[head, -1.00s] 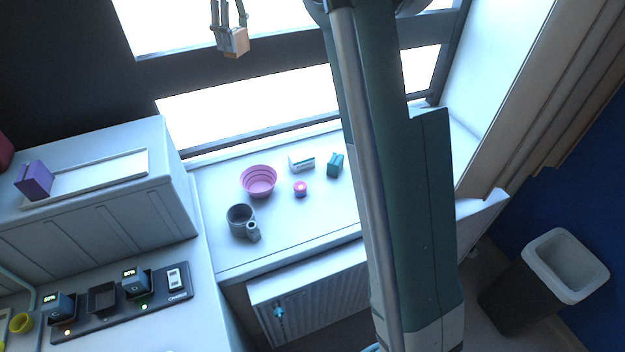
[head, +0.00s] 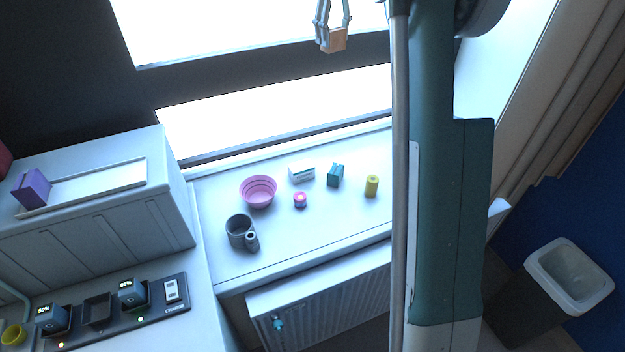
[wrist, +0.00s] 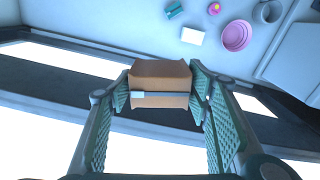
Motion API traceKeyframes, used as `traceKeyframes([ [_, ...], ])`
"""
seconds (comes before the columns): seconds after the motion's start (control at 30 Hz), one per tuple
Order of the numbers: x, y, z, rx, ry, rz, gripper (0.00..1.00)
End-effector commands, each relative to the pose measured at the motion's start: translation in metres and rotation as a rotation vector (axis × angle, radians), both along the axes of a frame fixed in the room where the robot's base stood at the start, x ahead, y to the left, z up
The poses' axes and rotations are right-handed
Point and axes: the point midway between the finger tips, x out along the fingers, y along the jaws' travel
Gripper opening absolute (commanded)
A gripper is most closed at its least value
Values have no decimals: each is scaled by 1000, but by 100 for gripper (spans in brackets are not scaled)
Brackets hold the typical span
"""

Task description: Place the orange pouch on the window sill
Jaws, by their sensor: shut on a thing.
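In the head view my gripper (head: 332,30) shows at the top, holding the pouch (head: 335,41) in front of the window, well above the sill. The window sill (head: 330,228) is the white ledge below the window, partly hidden on the right by my arm. No gap shows between the fingers and the pouch in the wrist view.
On the sill stand a pink bowl (head: 258,192), grey mug (head: 240,230), purple-pink candle-like item (head: 300,200), white box (head: 302,172), teal box (head: 335,175) and yellow cylinder (head: 371,186). The sill's front middle is clear. A white cabinet (head: 95,225) rises at left.

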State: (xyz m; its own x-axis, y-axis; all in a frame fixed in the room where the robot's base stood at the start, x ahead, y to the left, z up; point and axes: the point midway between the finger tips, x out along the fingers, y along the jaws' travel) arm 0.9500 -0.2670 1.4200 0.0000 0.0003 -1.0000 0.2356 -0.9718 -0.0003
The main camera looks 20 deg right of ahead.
Motion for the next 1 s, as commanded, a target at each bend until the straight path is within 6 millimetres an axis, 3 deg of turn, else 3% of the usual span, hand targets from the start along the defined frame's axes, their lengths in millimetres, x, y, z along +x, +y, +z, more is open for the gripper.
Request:
traceKeyframes([
  [0.03, -5, -19, -1, 0, 0, -27, 35],
  [0.2, -20, -71, -1, 0, 0, -107, 35],
  [0.6, -49, -148, 0, 0, 0, -229, 35],
  [0.67, -53, -158, 0, 0, 0, -244, 35],
  [1.0, -51, -153, -58, 0, 0, -239, 35],
])
